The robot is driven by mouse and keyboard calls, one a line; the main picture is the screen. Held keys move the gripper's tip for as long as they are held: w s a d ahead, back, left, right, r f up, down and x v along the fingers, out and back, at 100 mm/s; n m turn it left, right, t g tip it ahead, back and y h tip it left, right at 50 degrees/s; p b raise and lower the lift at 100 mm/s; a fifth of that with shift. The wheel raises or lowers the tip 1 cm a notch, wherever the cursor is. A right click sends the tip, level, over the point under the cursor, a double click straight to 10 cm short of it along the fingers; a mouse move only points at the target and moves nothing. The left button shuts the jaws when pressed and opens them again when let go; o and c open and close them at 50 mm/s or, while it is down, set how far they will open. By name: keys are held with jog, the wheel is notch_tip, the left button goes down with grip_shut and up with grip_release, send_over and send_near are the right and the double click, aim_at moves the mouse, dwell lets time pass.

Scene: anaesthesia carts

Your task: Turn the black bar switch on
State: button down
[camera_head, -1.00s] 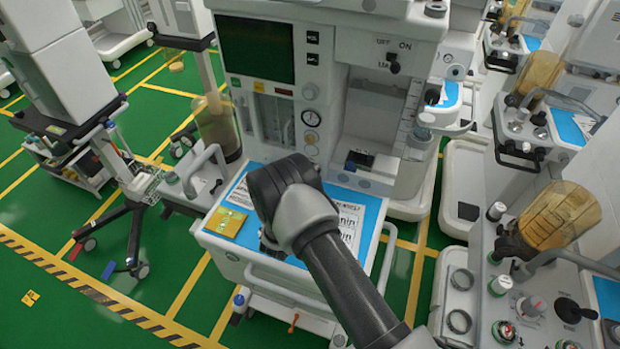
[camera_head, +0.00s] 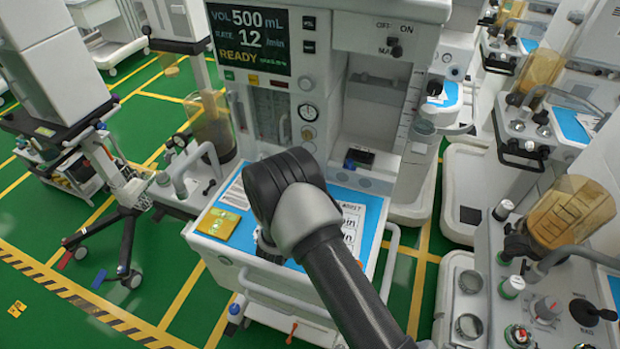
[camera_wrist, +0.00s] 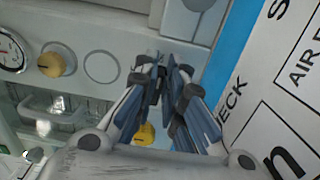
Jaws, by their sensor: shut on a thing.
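In the wrist view my gripper (camera_wrist: 166,66) is shut, with its fingertips close together at the lower front panel of the machine, right beside the blue worktop mat. What it grips looks like the black bar switch, but the fingers hide nearly all of it, so its angle cannot be read. In the head view my own arm covers the fingers and the switch. The machine's display (camera_head: 250,38) is lit and shows 500 mL, 12 /min and READY.
A gauge (camera_wrist: 10,52), a yellow knob (camera_wrist: 56,65) and a round disc (camera_wrist: 102,66) line the panel beside my gripper. A small black OFF/ON control (camera_head: 396,50) sits higher up. A yellow pad (camera_head: 217,229) lies on the blue mat. Another machine's yellow canister (camera_head: 570,212) stands at right.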

dwell(0.4)
jog(key=c, duration=1.7)
grip_release()
jog(key=v, duration=1.2)
